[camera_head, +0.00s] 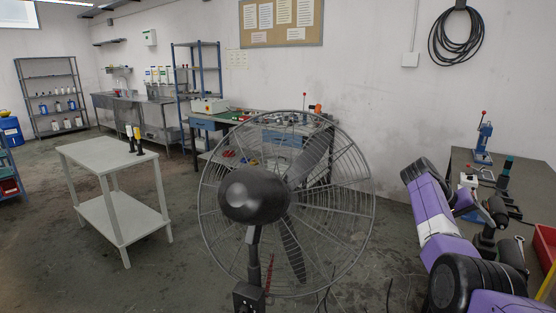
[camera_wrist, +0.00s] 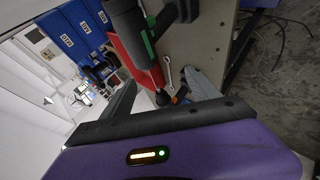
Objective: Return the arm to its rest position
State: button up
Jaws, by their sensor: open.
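My arm (camera_head: 435,215), purple with black joints, is bent over at the right of the head view, beside the workbench there. My gripper (camera_wrist: 165,95) shows at the middle of the wrist view, with its two grey fingers spread apart and nothing held between them. I cannot clearly make out the gripper in the head view.
A workbench (camera_head: 530,183) with a blue press (camera_head: 483,145) and tools stands at the right, near the arm. A large fan (camera_head: 253,195) stands close in front. A white table (camera_head: 95,153) with bottles is at the left. Blue bins (camera_wrist: 75,32) show in the wrist view.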

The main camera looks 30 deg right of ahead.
jog(key=w+a+f+n+t+h, duration=0.35)
jog(key=w+a+f+t, duration=0.25)
jog(key=w+f+t, duration=0.5)
jog(key=s+a+f+n+t+y, duration=0.1)
jog(key=a+f+n+t, duration=0.15)
jog(key=a, duration=0.85)
jog(key=s+a+f+n+t+y, duration=0.15)
jog(key=a+t, duration=0.25)
jog(key=a, duration=0.7)
jog(key=s+a+r+n+t+y, duration=0.1)
jog(key=s+a+r+t+y, duration=0.15)
jog(key=s+a, duration=0.7)
jog(key=s+a+r+n+t+y, duration=0.1)
jog(key=s+a+r+t+y, duration=0.15)
jog(key=s+a, duration=0.7)
jog(key=s+a+g+y, duration=0.1)
jog(key=s+a+y, duration=0.1)
jog(key=s+a, duration=0.4)
jog(key=s+a+r+n+g+y, duration=0.1)
jog(key=s+a+y, duration=0.1)
jog(key=s+a, duration=0.4)
jog(key=s, duration=0.5)
jog(key=shift+s+a+r+y, duration=0.2)
jog(key=shift+a+y, duration=0.1)
jog(key=shift+a, duration=0.1)
